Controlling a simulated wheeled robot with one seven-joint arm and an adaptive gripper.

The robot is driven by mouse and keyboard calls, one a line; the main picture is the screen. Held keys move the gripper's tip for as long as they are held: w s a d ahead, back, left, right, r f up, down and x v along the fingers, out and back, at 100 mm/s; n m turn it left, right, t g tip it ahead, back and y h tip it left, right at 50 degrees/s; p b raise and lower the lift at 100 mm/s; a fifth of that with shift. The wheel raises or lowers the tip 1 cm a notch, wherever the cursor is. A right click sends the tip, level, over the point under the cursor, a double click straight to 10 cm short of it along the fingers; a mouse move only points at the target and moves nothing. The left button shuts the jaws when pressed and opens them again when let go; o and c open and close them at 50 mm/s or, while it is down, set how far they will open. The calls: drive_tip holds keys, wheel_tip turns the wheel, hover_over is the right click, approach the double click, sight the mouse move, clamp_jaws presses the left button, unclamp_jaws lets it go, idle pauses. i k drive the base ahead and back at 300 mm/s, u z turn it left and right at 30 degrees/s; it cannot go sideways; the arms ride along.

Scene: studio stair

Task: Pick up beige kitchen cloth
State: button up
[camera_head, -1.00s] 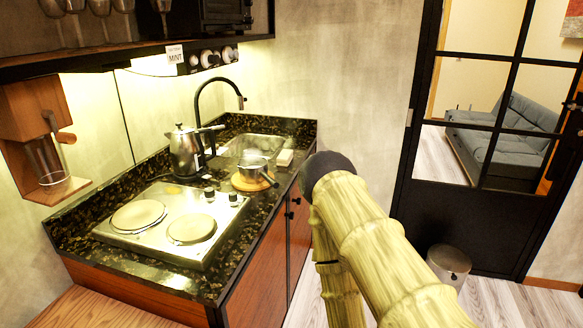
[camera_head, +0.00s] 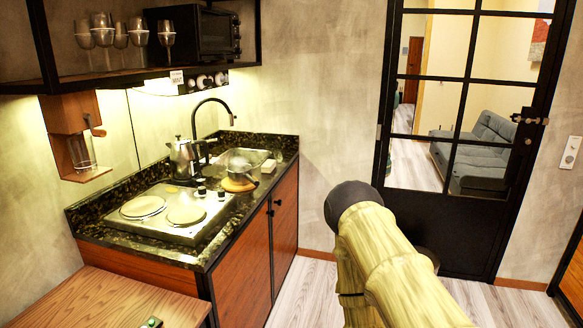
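I cannot make out a beige kitchen cloth for certain. A small pale block (camera_head: 268,166) lies on the counter at the right end of the sink, too small to tell what it is. The dark stone counter (camera_head: 232,218) holds a two-plate hob, a steel kettle (camera_head: 182,158) and a small pot (camera_head: 240,166) on a round wooden board. My arm's pale, ribbed links with a dark rounded joint fill the lower right. My gripper is not in view.
A wooden table (camera_head: 105,300) stands at the lower left, with a small green item at its front edge. A shelf with glasses and a black oven (camera_head: 195,35) hangs above. A black-framed glass door (camera_head: 455,225) stands at the right. Light floor (camera_head: 300,290) shows between cabinet and arm.

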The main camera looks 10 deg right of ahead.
sight(268, 166)
drive_tip(key=z, duration=0.85)
drive_tip(key=i, duration=1.15)
drive_tip(key=z, duration=0.45)
drive_tip(key=i, duration=1.2)
drive_tip(key=u, duration=1.3)
drive_tip(key=i, duration=0.7)
drive_tip(key=u, duration=0.8)
